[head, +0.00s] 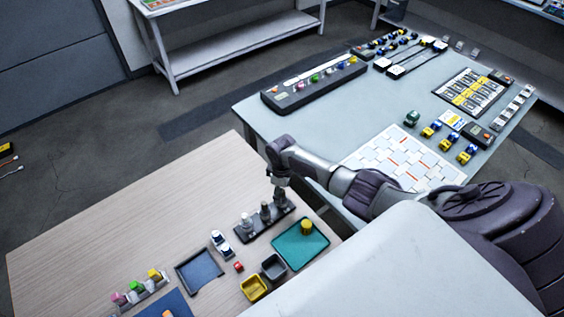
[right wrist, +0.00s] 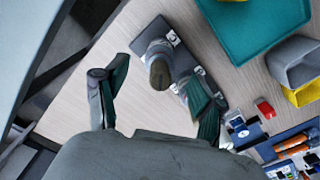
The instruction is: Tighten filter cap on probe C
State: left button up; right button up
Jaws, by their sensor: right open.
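A dark probe rack (head: 250,232) stands on the wooden table in the head view, holding upright grey probes in a row. My right gripper (head: 280,182) is above the rack's far right end, pointing down. In the right wrist view, the open fingers of my right gripper (right wrist: 155,105) are spread apart. A capped probe (right wrist: 158,68) stands between and just beyond them, apart from both. Another probe shows behind the right finger, partly hidden. White labels sit on the rack (right wrist: 150,30), but I cannot read their letters. My left gripper is out of view.
A teal mat (head: 290,250) with a yellow cylinder (head: 306,227) lies right of the rack. A grey bin (head: 274,266), a yellow bin (head: 254,289), a red block (head: 238,266) and a dark tray (head: 200,272) are in front.

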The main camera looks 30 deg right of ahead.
jog(key=shift+o, duration=1.2)
jog(key=shift+r+p, duration=0.5)
jog(key=shift+r, duration=0.1)
jog(key=shift+r, duration=3)
